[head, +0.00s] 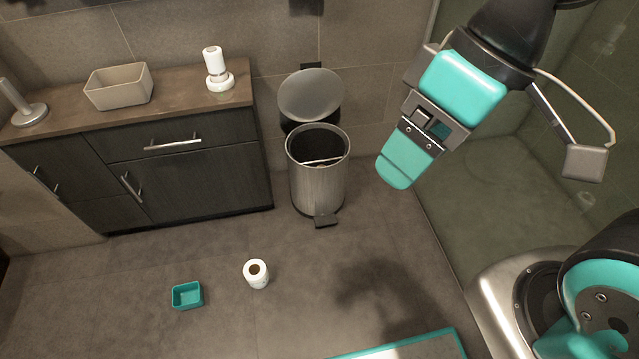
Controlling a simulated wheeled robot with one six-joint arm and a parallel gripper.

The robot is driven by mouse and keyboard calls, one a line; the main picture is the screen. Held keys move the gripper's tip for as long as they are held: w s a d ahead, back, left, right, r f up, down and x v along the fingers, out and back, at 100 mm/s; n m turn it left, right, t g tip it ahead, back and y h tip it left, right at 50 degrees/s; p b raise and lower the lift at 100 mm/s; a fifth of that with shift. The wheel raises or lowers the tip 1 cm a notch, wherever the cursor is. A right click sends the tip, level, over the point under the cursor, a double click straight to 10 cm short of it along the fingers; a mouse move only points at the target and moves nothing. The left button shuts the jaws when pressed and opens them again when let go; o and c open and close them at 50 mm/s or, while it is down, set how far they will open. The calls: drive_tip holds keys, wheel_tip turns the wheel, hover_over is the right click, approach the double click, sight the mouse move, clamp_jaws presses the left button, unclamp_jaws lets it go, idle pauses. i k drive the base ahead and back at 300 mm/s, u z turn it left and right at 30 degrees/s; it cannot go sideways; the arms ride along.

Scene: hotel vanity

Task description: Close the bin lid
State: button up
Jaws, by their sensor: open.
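The bin (317,187) is a brushed-metal pedal bin on the floor, right of the vanity cabinet. Its round lid (310,95) is up, leaning back toward the wall, and the bin's dark mouth is uncovered. A thin light bar or strip shows across the inside of the mouth. The pedal (325,221) sticks out at the bin's front foot. My gripper (396,172) is open and empty, in the air to the right of the bin and apart from it. Its teal finger points down and left; the other finger is mostly hidden.
The vanity cabinet (190,180) stands left of the bin, with a beige box (119,88) and a white dispenser (216,70) on top. A toilet roll (256,273) and a small teal box (187,295) are on the floor. A glass shower panel (500,200) is at right.

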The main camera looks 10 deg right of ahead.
sight(312, 93)
drive_tip(key=z, duration=0.1)
drive_tip(key=k, duration=0.4)
drive_tip(key=u, duration=1)
drive_tip(key=i, duration=1.35)
drive_tip(key=z, duration=0.9)
